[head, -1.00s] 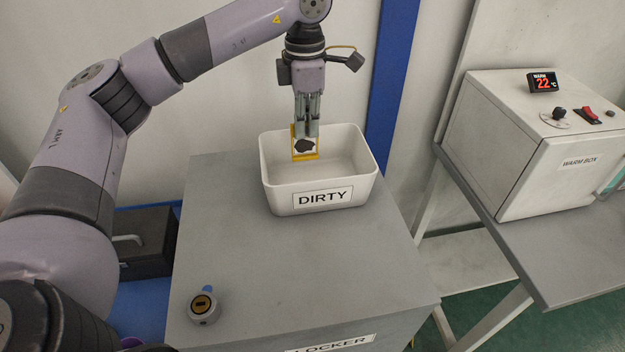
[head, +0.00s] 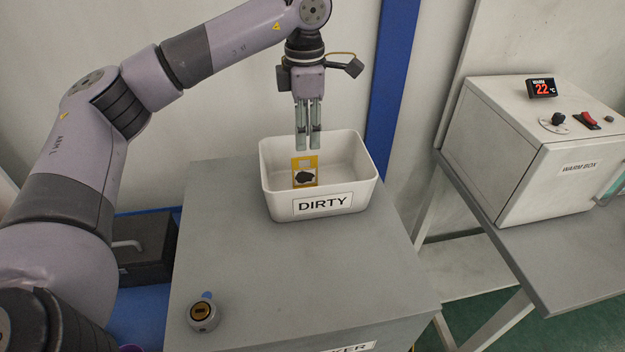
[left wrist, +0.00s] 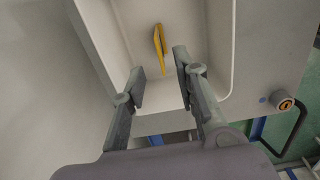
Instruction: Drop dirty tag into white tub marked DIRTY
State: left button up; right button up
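The yellow tag with a dark smudge (head: 304,173) is inside the white tub marked DIRTY (head: 323,203), below my left gripper and apart from it. It looks upright or tilted; I cannot tell whether it touches the tub floor. My left gripper (head: 308,148) is empty above the tub, pointing down. In the left wrist view its fingers (left wrist: 159,80) are spread with a gap between them, and the yellow tag (left wrist: 160,48) shows edge-on beyond the fingertips, inside the tub (left wrist: 105,45). My right gripper is not in view.
The tub stands on a grey locker (head: 240,260) with a round lock (head: 203,312) on its near left. A warm box (head: 540,150) reading 22 °C stands on a bench at right. A dark case (head: 145,250) is at left. The locker top before the tub is clear.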

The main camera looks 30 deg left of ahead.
pick_arm(q)
notch_tip(320, 180, up, 12)
dwell(0.4)
jog(key=shift+f, duration=0.15)
